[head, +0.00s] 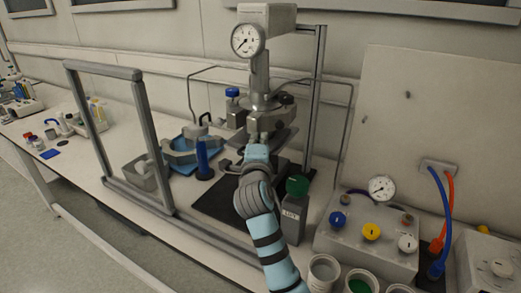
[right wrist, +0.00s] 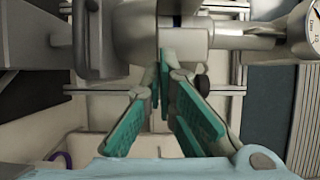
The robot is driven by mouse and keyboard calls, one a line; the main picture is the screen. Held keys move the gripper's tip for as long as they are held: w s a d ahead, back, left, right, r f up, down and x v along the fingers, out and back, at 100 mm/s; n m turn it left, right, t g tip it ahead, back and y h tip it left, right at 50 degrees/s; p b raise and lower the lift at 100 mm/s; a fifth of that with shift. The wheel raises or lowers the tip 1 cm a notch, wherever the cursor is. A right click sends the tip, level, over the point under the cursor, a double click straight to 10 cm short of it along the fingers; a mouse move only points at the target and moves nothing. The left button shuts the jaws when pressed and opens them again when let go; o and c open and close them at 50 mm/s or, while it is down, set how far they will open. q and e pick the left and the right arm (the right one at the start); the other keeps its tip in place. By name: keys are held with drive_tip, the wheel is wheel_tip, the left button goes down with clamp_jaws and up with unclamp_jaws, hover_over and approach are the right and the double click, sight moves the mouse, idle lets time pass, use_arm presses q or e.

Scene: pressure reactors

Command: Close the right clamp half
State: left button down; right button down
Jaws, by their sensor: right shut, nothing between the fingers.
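The reactor (head: 262,80) stands at the back centre, with a round gauge (head: 248,40) on top and a wide grey head below. My right gripper (head: 258,143) is at the front of this head, just under it, and hides part of it. In the right wrist view its green-padded fingers (right wrist: 167,75) come together at the tips, with nothing held between them, close to a grey cylindrical reactor part (right wrist: 180,30). Grey and dark parts flank the gripper in the head view; I cannot tell which is the right clamp half. My left gripper is not in view.
A grey frame (head: 140,150) stands upright at the left. A blue tray (head: 185,167) with grey curved parts is behind it. A green-topped lift box (head: 294,218) and a valve panel (head: 365,245) stand right of my arm. Cups (head: 323,270) stand at the front.

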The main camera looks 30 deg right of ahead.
drive_tip(key=shift+w+a, duration=0.2)
drive_tip(key=shift+w, duration=0.05)
drive_tip(key=shift+r, duration=0.1)
wheel_tip(320, 180, up, 9)
drive_tip(key=s+d+f+n+t+y+p, duration=0.1)
drive_tip(key=s+f+p, duration=0.1)
drive_tip(key=s, duration=0.2)
drive_tip(key=s+d+f+n+y+p, duration=0.1)
drive_tip(key=s+f+y+p, duration=0.1)
drive_tip(key=s, duration=0.3)
drive_tip(key=s+d+f+n+t+y+p, duration=0.1)
drive_tip(key=s+d+f+n+y+p, duration=0.1)
drive_tip(key=s+f+p, duration=0.2)
drive_tip(key=shift+s+f+t, duration=0.1)
drive_tip(key=shift+s+t, duration=0.2)
drive_tip(key=shift+s, duration=0.05)
drive_tip(key=shift+w+a+f+y, duration=0.35)
drive_tip(key=shift+w+f+y, duration=0.1)
drive_tip(key=shift+y, duration=0.05)
drive_tip(key=a+p+x, duration=0.2)
drive_tip(key=x, duration=1)
drive_tip(key=shift+w+a, duration=0.25)
drive_tip(key=shift+a, duration=0.3)
